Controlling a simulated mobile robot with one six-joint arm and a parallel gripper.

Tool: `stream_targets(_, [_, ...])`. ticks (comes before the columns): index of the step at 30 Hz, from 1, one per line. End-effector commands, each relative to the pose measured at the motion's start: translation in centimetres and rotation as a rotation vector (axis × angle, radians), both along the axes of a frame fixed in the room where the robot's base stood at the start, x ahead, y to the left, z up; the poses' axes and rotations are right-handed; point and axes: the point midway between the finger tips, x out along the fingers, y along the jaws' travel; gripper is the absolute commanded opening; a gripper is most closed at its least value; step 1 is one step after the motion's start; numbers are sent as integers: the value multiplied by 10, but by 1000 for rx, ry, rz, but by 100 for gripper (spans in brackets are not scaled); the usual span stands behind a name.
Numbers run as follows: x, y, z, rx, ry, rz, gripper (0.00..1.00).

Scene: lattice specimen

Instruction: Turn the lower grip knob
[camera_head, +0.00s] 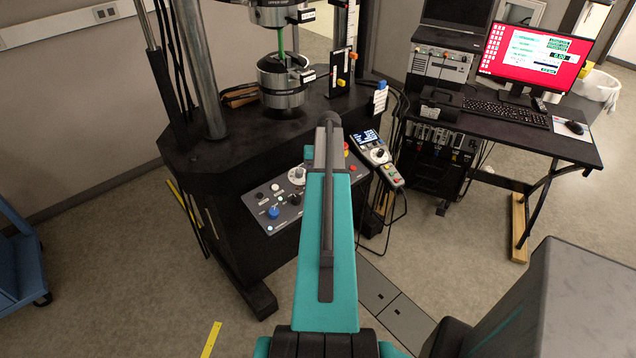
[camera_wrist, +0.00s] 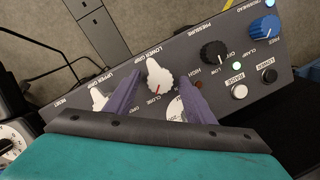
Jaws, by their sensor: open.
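The lower grip knob (camera_wrist: 158,77) is a white pointer knob with a red mark, on the dark sloped control panel (camera_wrist: 225,85). Its label and the words OPEN and CLOSE are printed around it. My gripper (camera_wrist: 161,84) is open, with its two purple fingers apart. In the wrist view the fingertips appear on either side of the lower grip knob. I cannot tell whether they touch it or how far above the panel they are. In the head view my teal arm hides the gripper and part of the panel.
The white upper grip knob (camera_wrist: 98,98) is just left of the left finger. A black pressure knob (camera_wrist: 213,54) and a blue knob (camera_wrist: 263,26) lie to the right. A round white dial (camera_wrist: 176,108) is partly behind the right finger. A handheld controller (camera_head: 376,152) hangs beside the panel.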

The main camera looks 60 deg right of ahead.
Motion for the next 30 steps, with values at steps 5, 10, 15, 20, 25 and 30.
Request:
stream_targets(5, [0,0,2,0,0,0,49])
stream_targets(10, [-1,-2,10,-2,-1,0,49])
stream_targets(15, [-3,-3,24,-2,-1,0,49])
stream_targets(20, [-4,-6,41,-2,-1,0,49])
stream_targets(25, [-6,-8,60,-2,-1,0,49])
stream_targets(30, [-8,-10,79,-2,-1,0,49])
